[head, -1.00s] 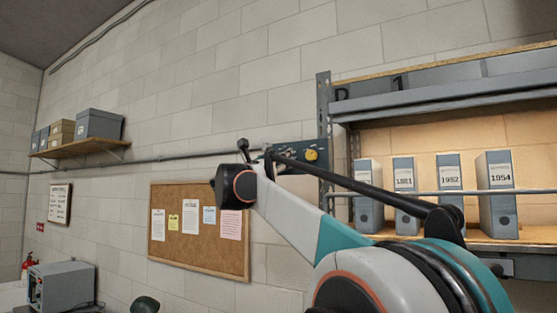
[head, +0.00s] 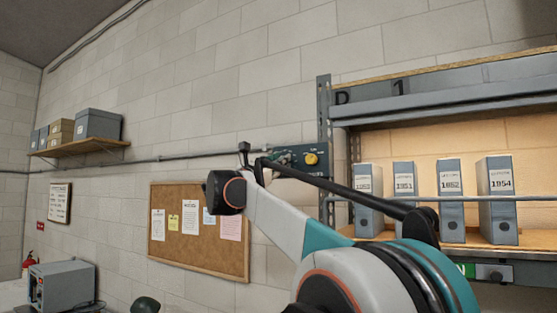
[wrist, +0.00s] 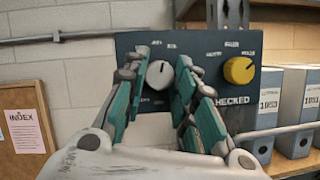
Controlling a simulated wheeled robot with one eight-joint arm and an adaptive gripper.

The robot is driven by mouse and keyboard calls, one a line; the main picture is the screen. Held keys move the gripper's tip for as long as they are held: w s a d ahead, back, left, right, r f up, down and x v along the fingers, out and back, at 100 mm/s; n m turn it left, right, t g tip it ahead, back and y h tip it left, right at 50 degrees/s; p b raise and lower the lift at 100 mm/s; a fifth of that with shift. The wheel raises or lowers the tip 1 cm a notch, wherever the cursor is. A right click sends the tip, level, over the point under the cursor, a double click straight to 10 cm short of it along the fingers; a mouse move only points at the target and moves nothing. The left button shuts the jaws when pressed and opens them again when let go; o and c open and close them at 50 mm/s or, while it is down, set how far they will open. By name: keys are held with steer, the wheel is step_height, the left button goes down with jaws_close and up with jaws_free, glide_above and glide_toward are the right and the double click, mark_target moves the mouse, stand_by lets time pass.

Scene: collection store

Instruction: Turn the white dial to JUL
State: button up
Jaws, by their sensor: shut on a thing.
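The white dial (wrist: 159,77) sits on a dark panel (wrist: 208,48) in the wrist view. Its dark pointer line points roughly upward. Small month labels ring it, too small to read surely. My gripper (wrist: 163,62) has its two teal-padded fingers on either side of the dial, shut on it. The fingers hide parts of the dial's sides and some labels.
A yellow dial (wrist: 239,70) sits on the panel right of the white one. Grey binders (head: 450,200) stand on a shelf to the right, with a rail (wrist: 280,131) in front. A cork board (head: 170,245) hangs at left. A conduit (wrist: 70,36) runs along the wall.

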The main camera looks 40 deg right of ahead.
steer(key=shift+w+r+m+g+p, duration=0.1)
steer(key=shift+m+g+p, duration=0.7)
steer(key=shift+m, duration=1.3)
steer(key=o, duration=1)
steer(key=shift+a, duration=0.1)
steer(key=v, duration=1.2)
steer(key=shift+w, duration=0.1)
